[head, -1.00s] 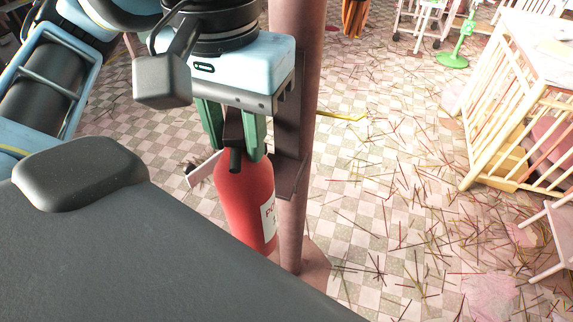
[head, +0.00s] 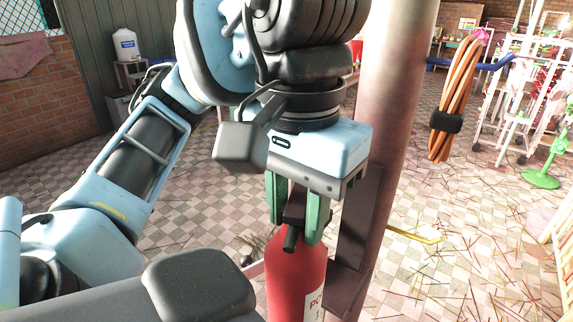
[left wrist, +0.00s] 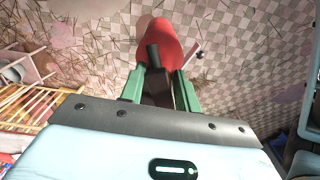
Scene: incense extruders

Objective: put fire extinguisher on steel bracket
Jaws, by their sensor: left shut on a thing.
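The red fire extinguisher (head: 296,275) hangs upright under my left gripper (head: 297,222) in the head view, its lower end cut off by the picture's edge. The gripper's green fingers are shut on its black valve head. The left wrist view shows the red body (left wrist: 165,42) beyond the fingers (left wrist: 160,88). The dark steel bracket (head: 357,225) is fixed to the round post just right of the extinguisher. I cannot tell whether extinguisher and bracket touch. My right gripper is not in view.
The thick rust-coloured post (head: 392,100) stands close to the gripper's right. A hanging bundle of brown strands (head: 458,95) and a white rack (head: 510,110) stand behind at right. Thin sticks litter the checkered floor (head: 470,240). A yellow piece (head: 415,235) juts out behind the post.

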